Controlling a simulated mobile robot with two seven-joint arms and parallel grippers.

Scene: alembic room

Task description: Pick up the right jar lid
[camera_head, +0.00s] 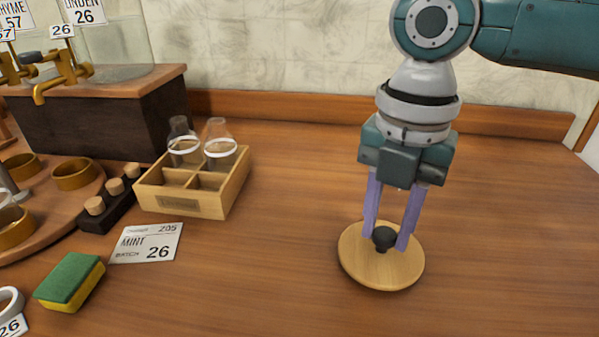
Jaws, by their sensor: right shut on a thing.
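The jar lid (375,271) is a round, pale wooden disc with a dark knob (384,237) on top. It is on the right half of the table in the head view, and I cannot tell whether it touches the wood or is slightly above it. My right gripper (389,238) points down from above, its two purple fingers on either side of the knob, shut on it. My left gripper is not in view.
A wooden crate (180,203) with two glass bottles stands left of the lid. A MINT card (146,243), a green and yellow sponge (70,281) and a dark rack with corks (106,205) lie further left. The table right of the lid is clear.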

